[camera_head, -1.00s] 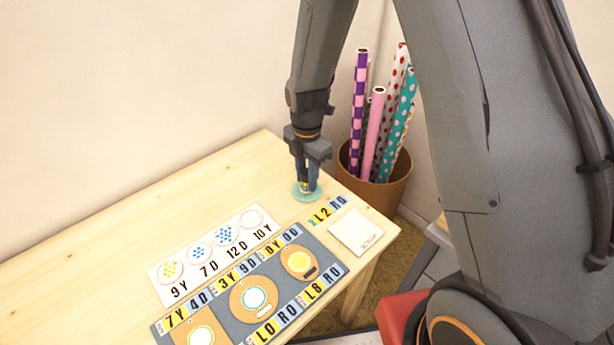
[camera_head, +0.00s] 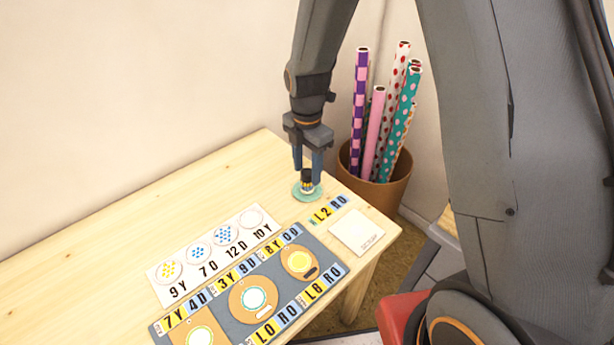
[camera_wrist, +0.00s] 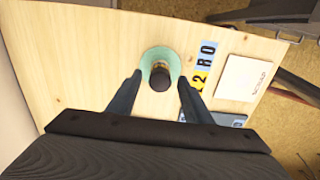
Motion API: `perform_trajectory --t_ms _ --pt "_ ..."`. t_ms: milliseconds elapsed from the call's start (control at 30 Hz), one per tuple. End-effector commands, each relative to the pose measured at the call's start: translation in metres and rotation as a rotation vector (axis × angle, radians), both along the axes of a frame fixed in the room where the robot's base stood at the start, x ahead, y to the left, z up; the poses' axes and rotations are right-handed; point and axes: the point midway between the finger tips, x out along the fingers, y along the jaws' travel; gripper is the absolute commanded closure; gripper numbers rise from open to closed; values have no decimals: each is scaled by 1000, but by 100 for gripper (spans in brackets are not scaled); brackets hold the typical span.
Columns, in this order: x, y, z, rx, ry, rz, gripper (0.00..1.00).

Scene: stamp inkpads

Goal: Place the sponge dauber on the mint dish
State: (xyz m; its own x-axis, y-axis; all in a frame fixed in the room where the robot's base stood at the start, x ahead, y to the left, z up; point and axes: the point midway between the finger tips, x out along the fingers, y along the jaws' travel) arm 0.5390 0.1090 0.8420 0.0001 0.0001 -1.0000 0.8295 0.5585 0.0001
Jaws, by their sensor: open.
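The sponge dauber (camera_head: 307,180) is a small dark-topped piece with a yellowish lower part. It stands upright on the round mint dish (camera_head: 297,194) near the table's far right corner. In the wrist view the dauber (camera_wrist: 160,77) shows its dark top, with the mint dish (camera_wrist: 147,66) around its base. My gripper (camera_head: 307,178) is open above the dish. Its two fingers (camera_wrist: 158,92) are apart on either side of the dauber, and in the wrist view a gap shows between them and it.
A grey mat (camera_head: 231,319) with inkpads, number labels and a white card (camera_head: 163,299) with dotted circles lie toward the front. A white square pad (camera_head: 356,232) lies at the right edge. A brown bin (camera_head: 383,188) of wrapping rolls stands behind the corner. The table's left side is clear.

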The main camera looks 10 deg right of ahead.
Motion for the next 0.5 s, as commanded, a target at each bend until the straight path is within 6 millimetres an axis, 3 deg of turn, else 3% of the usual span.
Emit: perform_trajectory --t_ms 300,500 --pt "1 0 60 1 -4 0 54" --pt "0 0 82 1 -1 0 54"
